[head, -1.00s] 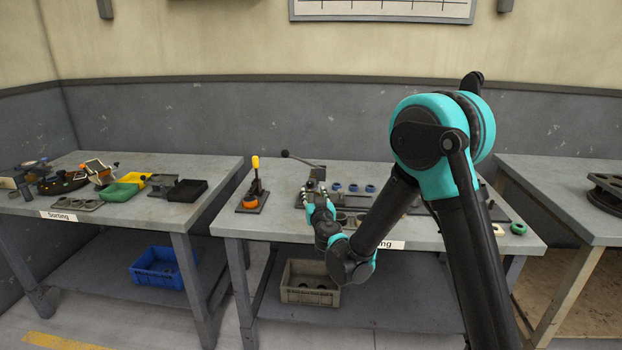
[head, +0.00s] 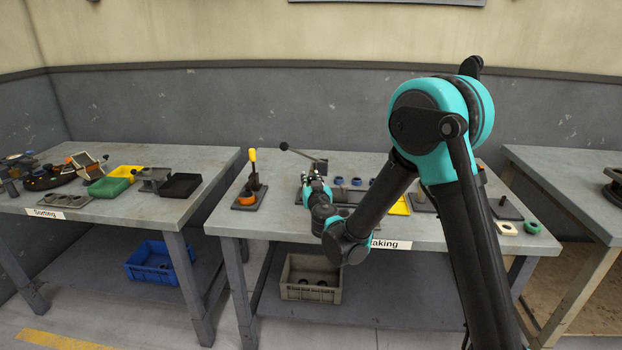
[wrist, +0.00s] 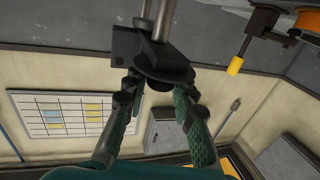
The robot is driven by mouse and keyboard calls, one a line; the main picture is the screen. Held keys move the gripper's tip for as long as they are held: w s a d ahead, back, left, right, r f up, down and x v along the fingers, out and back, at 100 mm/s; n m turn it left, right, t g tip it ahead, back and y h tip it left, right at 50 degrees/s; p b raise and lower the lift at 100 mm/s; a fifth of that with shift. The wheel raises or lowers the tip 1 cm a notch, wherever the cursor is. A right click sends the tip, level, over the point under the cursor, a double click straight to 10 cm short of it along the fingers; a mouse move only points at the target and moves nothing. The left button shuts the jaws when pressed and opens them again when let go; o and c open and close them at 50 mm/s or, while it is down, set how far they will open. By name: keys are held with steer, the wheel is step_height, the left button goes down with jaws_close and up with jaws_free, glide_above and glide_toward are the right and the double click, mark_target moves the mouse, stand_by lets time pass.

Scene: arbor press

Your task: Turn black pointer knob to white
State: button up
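My gripper (wrist: 152,88) has its two fingers spread apart in the wrist view, one on each side of a dark part with a rounded edge (wrist: 162,66). Metal rods stand behind that part. I cannot tell whether the fingers touch it, or whether it is the black pointer knob. No white mark can be made out. In the head view my gripper (head: 316,180) is over the middle table, just in front of the arbor press (head: 318,166). The press has a lever with a black ball. My arm hides part of the tabletop.
A yellow-handled lever with an orange base (head: 248,194) stands left of my gripper; its yellow handle (wrist: 236,65) shows in the wrist view. Blue rings (head: 356,182) lie behind my arm. A green ring (head: 531,227) lies at the table's right. A grey crate (head: 311,292) is below.

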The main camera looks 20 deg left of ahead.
jaws_close()
steer(key=shift+a+m+t+h, duration=0.1)
steer(key=shift+m+t+h, duration=0.2)
steer(key=shift+h, duration=0.1)
steer(key=shift+s+m+t+h, duration=0.1)
steer(key=shift+m+t+h, duration=0.2)
steer(key=shift+m+h, duration=0.45)
steer(key=m+t+h, duration=0.1)
steer(key=m+h, duration=0.2)
steer(key=h, duration=0.2)
steer(key=shift+h, duration=0.35)
steer(key=m+g+h, duration=0.1)
steer(key=m+h, duration=0.2)
steer(key=h, duration=0.1)
steer(key=m+g+h, duration=0.1)
steer(key=m+h, duration=0.2)
steer(key=h, duration=0.2)
steer(key=shift+m+g+h, duration=0.3)
steer(key=shift+m, duration=0.05)
steer(key=o, duration=0.6)
jaws_free()
